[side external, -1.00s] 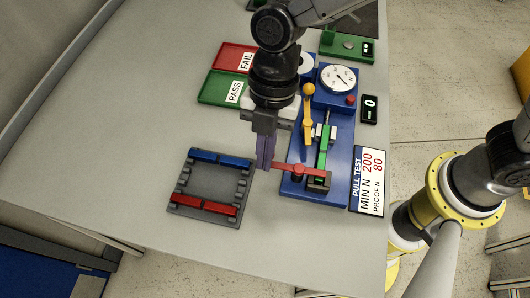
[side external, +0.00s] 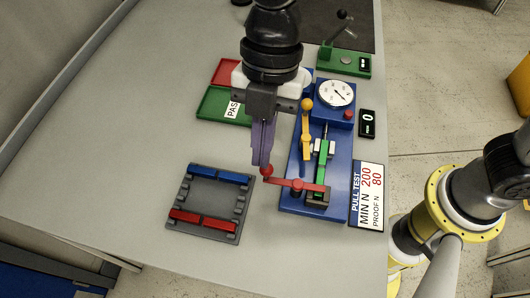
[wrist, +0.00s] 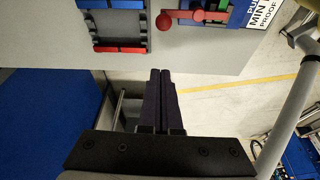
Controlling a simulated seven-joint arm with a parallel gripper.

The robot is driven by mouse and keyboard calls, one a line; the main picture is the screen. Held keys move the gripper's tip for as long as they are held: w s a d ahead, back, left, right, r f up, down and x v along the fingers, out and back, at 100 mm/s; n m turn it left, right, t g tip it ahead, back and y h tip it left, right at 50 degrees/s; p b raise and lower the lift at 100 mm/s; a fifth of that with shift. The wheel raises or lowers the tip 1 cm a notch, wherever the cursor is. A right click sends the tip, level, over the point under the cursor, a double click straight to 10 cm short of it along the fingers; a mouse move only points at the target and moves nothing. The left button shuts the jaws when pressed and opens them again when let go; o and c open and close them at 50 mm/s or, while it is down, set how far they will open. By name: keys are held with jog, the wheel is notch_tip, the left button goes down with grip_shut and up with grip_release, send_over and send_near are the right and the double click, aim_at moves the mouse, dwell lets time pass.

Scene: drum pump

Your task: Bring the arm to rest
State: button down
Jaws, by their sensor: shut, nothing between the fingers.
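My gripper (side external: 261,160) is shut and empty in the side view, its purple fingers pointing down. The fingertips appear just above or behind the red ball end of the red lever (side external: 298,186); I cannot tell whether they touch in this view. In the wrist view the shut fingers (wrist: 160,72) show side by side, and the red ball (wrist: 165,20) lies beyond their tips with a visible gap.
The blue pull-test rig (side external: 337,181) with gauge (side external: 337,92) stands to the right. A grey rack (side external: 209,203) with blue and red bars lies at left. Green tray (side external: 211,103) and red tray (side external: 226,72) sit behind my gripper. The table's front is clear.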

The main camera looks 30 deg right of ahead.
jog(key=w+d+r+m+t, duration=0.1)
jog(key=d+r+m+t, duration=0.15)
jog(key=d, duration=0.35)
jog(key=w+d+r+m+t+y, duration=0.1)
jog(key=d+r+m, duration=0.1)
jog(key=d+r, duration=0.35)
jog(key=w+d+r+m+t, duration=0.1)
jog(key=w+d+r+m, duration=0.1)
jog(key=d, duration=0.5)
jog(key=s+d+f+m+t+h, duration=0.1)
jog(key=s+d+f+m, duration=0.2)
jog(key=s+d+m, duration=0.2)
jog(key=s+d+f+m+t+h, duration=0.2)
jog(key=s+d+m, duration=0.4)
jog(key=d+m, duration=0.5)
jog(key=shift+s+d+f+m+h, duration=0.35)
jog(key=shift+f+m, duration=0.3)
jog(key=shift+m, duration=1.3)
jog(key=shift+t, duration=0.25)
